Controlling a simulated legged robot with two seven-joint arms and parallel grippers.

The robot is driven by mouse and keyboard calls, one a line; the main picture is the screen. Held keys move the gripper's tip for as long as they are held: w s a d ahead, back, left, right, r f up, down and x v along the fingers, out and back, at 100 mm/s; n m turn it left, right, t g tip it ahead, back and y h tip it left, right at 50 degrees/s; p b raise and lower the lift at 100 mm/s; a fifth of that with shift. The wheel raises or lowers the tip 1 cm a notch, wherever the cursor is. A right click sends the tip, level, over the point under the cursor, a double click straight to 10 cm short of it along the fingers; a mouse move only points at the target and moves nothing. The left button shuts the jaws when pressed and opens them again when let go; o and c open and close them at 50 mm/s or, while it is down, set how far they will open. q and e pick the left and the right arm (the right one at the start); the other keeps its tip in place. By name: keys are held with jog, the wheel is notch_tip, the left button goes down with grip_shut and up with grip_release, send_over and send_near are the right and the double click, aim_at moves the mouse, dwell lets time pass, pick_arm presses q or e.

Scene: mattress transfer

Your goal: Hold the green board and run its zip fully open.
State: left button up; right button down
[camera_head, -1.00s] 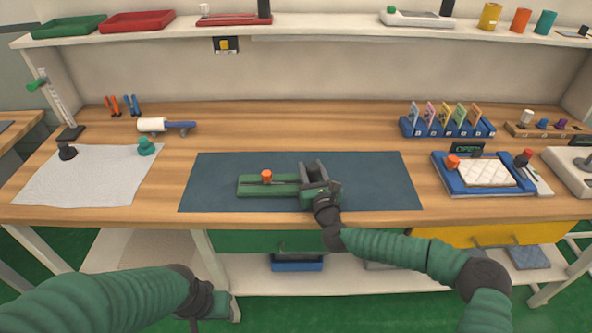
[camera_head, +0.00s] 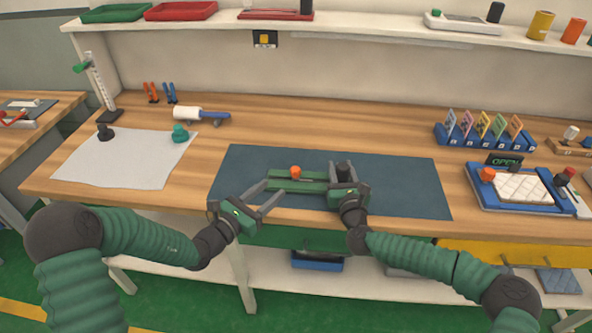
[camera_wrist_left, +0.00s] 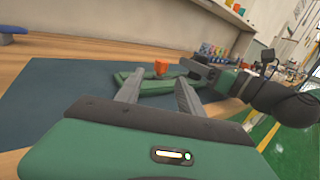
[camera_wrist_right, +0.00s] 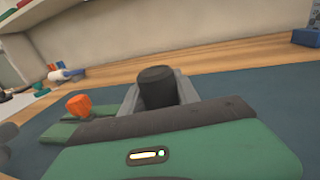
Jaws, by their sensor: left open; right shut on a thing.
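The green board (camera_head: 312,187) lies on the dark blue mat, with an orange knob (camera_head: 296,172) standing near its left part. A lengthwise dark gap runs along the board. My right gripper (camera_head: 342,174) is at the board's right end, shut on a dark round post (camera_wrist_right: 157,88). It covers that end of the board. My left gripper (camera_head: 274,191) is open and empty, its fingers pointing at the board's left end, in front of the orange knob. In the left wrist view, the orange knob (camera_wrist_left: 161,67) shows beyond and between the open fingers. Whether the left fingers touch the board, I cannot tell.
The mat (camera_head: 405,185) is bare around the board. A white cloth (camera_head: 120,160) with two small knobs lies left. A blue tray (camera_head: 540,205) with a quilted pad and a blue card rack (camera_head: 485,140) stand right. The table's front edge runs close below the mat.

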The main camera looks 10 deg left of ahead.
aim_at(293, 173)
pick_arm(q)
jog(key=x, duration=1.1)
jog(key=shift+w+d, duration=0.2)
jog(key=shift+d, duration=0.15)
grip_shut()
dwell(0.6)
